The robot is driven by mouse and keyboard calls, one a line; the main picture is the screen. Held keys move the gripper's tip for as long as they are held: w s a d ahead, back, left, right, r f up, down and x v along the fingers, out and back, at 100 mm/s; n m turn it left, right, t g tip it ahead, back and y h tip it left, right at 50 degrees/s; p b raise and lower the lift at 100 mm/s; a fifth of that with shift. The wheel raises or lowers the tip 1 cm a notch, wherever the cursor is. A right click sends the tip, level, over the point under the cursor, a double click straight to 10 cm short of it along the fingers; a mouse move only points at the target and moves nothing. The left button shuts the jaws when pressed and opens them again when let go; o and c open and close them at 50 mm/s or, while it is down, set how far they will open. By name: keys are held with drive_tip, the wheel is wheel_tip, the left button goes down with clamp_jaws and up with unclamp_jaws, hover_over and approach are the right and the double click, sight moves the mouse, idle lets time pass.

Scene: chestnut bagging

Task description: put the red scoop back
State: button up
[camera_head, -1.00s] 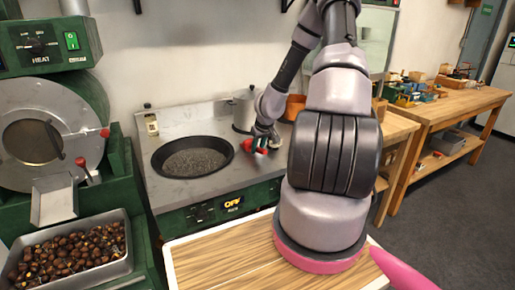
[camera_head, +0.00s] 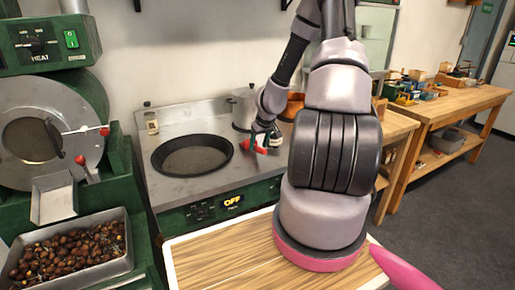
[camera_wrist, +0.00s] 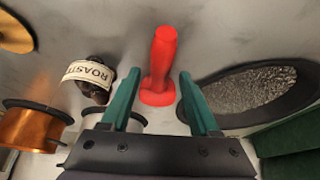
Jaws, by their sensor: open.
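The red scoop (camera_wrist: 160,62) lies ahead of my gripper in the wrist view, its broad end nearest the fingers and its grip pointing away. My gripper (camera_wrist: 158,76) is open, with one green finger on each side of the scoop's broad end. No finger clearly touches it. In the head view my gripper (camera_head: 263,142) is low over the steel counter, right of the black pan, and a bit of the red scoop (camera_head: 275,141) shows beside it. The arm partly hides the scoop there, and I cannot tell whether it rests flat.
The round pan (camera_wrist: 250,88) with grainy grey contents is close on the right in the wrist view. A tray of chestnuts (camera_head: 125,262) stands at the head view's lower left.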

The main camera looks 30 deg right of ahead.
drive_tip(key=v, duration=0.8)
drive_tip(key=shift+s+r, duration=0.1)
drive_tip(key=shift+r, duration=0.3)
drive_tip(key=s+a+r+t, duration=0.1)
drive_tip(key=s+a+r, duration=0.1)
drive_tip(key=a+r, duration=0.35)
drive_tip(key=s+a+r+m+y, duration=0.1)
drive_tip(key=s+a+r, duration=0.1)
drive_tip(key=r, duration=0.7)
drive_tip(key=s+a+r+t, duration=0.1)
drive_tip(key=s+a+r, duration=0.1)
drive_tip(key=a+r, duration=0.35)
drive_tip(key=s+a+r+m, duration=0.1)
drive_tip(key=s+r, duration=0.5)
drive_tip(key=s, duration=0.2)
drive_tip(key=s+a+r+m, duration=0.1)
drive_tip(key=s+r+m, duration=0.1)
drive_tip(key=s+r, duration=0.3)
drive_tip(key=s, duration=0.3)
drive_tip(key=shift+s+a+r+m+t+y, duration=0.3)
drive_tip(key=shift+r+y, duration=0.05)
drive_tip(key=shift+y, duration=0.05)
